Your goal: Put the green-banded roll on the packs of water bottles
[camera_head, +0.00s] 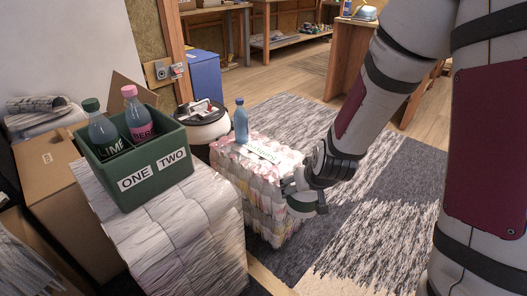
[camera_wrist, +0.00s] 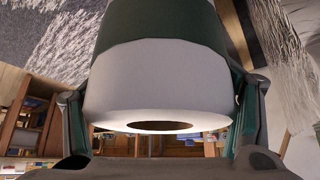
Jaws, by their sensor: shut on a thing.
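The green-banded roll (camera_wrist: 160,80) fills the middle of the wrist view. It is white with a wide dark green band and an open core hole. My gripper (camera_wrist: 160,105) is shut on it, with one finger on each side. I cannot tell whether the roll touches the packs. A blue bottle (camera_head: 241,122) and a white printed sheet (camera_head: 262,151) are on the packs.
A green crate (camera_head: 137,158) with two labelled bottles stands on a white wrapped stack (camera_head: 185,235) at the left. A round lidded container (camera_head: 203,125) stands behind the packs. A grey rug (camera_head: 385,190) covers the open floor at right.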

